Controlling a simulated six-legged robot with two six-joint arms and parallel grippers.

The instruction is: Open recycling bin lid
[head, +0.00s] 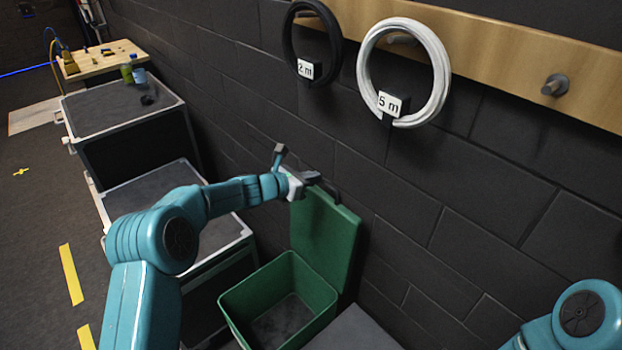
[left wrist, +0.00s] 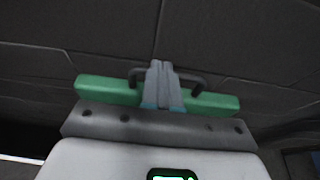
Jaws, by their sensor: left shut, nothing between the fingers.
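The green recycling bin (head: 232,311) stands against the dark block wall, and its inside looks empty. Its green lid (head: 327,237) is raised nearly upright, leaning toward the wall. A dark handle (head: 334,192) sits at the lid's top edge. My left gripper (head: 313,178) is at that top edge, close to the handle. In the left wrist view the shut fingers (left wrist: 161,84) are in front of the green lid edge (left wrist: 108,90), between the two ends of the handle (left wrist: 197,80). I cannot tell whether they touch it. My right gripper is out of view.
A black coil (head: 290,40) marked 2 m and a white coil (head: 443,75) marked 5 m hang from a wooden wall rail (head: 500,50). Grey-topped units (head: 110,105) stand left of the bin. A wooden table (head: 105,57) is farther back. The floor at left is mostly clear.

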